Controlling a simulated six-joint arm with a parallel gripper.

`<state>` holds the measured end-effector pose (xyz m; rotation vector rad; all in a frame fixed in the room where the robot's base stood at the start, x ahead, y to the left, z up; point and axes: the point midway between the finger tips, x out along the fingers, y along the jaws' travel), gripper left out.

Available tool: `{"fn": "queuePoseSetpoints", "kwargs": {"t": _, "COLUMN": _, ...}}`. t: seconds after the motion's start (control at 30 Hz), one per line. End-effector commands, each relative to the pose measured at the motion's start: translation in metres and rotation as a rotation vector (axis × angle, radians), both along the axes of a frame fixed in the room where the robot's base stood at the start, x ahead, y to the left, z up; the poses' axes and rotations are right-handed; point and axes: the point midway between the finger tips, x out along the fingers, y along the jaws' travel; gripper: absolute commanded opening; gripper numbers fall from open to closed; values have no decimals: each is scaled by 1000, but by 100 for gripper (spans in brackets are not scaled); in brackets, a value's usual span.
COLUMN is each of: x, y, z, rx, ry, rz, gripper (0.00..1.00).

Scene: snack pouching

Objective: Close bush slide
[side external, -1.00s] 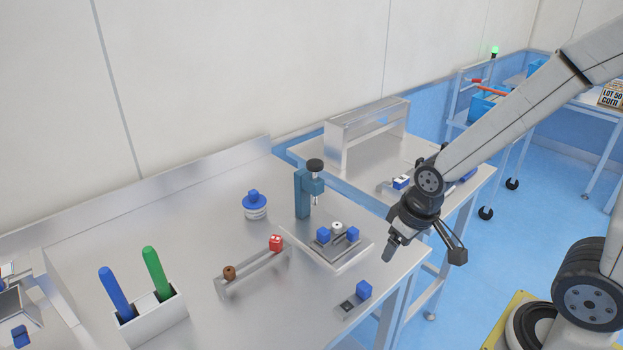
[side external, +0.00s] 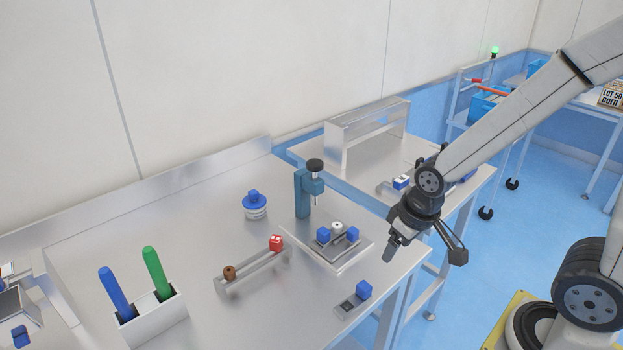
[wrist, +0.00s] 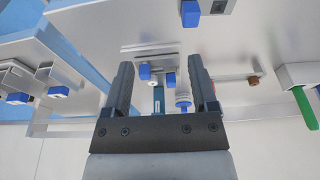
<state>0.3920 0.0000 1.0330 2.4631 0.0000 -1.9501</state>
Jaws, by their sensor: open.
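A small flat metal slide plate (side external: 347,306) with a dark slot and a blue block (side external: 363,289) at one end lies near the table's front edge. It looks like the bush slide, but no label shows. In the wrist view its blue block (wrist: 190,12) is at the top, with the dark slot to its right. My gripper (side external: 424,252) is open and empty, above and to the right of the slide plate, apart from it. Its two spread fingers also show in the wrist view (wrist: 160,66).
A teal press (side external: 302,195) stands behind on a plate with two blue blocks (side external: 323,235). A rail (side external: 252,271) carries a red cube and a brown knob. A holder (side external: 152,322) with blue and green sticks is at left. A blue-topped jar (side external: 255,205) stands behind.

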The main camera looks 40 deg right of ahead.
Motion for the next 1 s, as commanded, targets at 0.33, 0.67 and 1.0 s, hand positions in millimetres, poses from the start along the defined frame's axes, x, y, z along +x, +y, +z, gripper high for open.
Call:
{"fn": "queuePoseSetpoints", "kwargs": {"t": 0.33, "x": 10, "y": -14, "z": 1, "rx": -49, "ry": -43, "rz": 48, "gripper": 0}}
{"fn": "queuePoseSetpoints", "kwargs": {"t": 0.67, "x": 41, "y": -57, "z": 5, "rx": -209, "ry": -188, "rz": 260, "gripper": 0}}
{"fn": "queuePoseSetpoints", "kwargs": {"t": 1.0, "x": 66, "y": -86, "z": 10, "rx": -326, "ry": -329, "rz": 558, "gripper": 0}}
